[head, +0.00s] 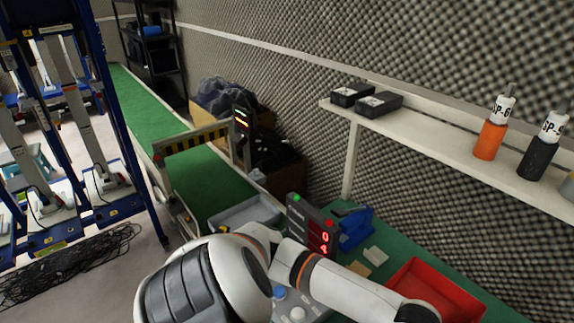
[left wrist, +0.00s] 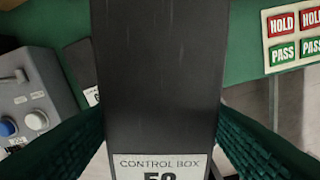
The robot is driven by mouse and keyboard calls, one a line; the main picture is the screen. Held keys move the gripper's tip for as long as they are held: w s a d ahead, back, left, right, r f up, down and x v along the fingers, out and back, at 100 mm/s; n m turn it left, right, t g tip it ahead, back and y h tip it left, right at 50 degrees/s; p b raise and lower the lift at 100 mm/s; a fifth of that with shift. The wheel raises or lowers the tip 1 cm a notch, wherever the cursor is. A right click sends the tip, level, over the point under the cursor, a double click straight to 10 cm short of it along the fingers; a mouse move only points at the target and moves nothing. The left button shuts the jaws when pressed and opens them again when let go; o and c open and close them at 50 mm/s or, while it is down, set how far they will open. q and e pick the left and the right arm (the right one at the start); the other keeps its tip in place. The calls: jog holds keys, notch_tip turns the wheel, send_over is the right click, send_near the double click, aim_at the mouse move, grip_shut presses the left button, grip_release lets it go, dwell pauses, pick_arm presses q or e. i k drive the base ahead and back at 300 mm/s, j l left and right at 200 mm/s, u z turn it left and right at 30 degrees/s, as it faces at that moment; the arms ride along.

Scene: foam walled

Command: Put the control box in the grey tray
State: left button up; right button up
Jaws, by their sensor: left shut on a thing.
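The control box (left wrist: 155,70) is a long black box with a white label reading "CONTROL BOX" and a partly cut-off number. It fills the middle of the left wrist view. My left gripper (left wrist: 160,138) has its green ribbed fingers on both sides of the box and is shut on it. In the head view my left arm reaches across the bottom to the right, and its gripper and the held box do not show. The grey tray (head: 236,217) lies on the green bench beyond my arm, partly hidden by it. My right gripper is not in view.
A display with red digits (head: 312,230) stands right of the tray. A blue object (head: 355,228) and a red bin (head: 455,290) lie farther right. A knobbed panel (left wrist: 35,95) is beside the held box. The shelf (head: 440,146) carries black boxes and bottles.

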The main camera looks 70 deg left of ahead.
aim_at(245, 220)
jog(key=k+j, duration=0.1)
jog(key=j, duration=0.3)
jog(key=k+j, duration=0.15)
jog(key=j, duration=0.3)
jog(key=k+j, duration=0.1)
jog(key=j, duration=0.3)
jog(key=k+j, duration=0.1)
jog(key=j, duration=0.35)
jog(key=k+j, duration=0.15)
jog(key=j, duration=0.25)
jog(key=k+j, duration=0.1)
jog(key=j, duration=0.3)
jog(key=k+j, duration=0.15)
jog(key=j, duration=0.3)
jog(key=k+j+u, duration=0.1)
jog(key=j, duration=0.3)
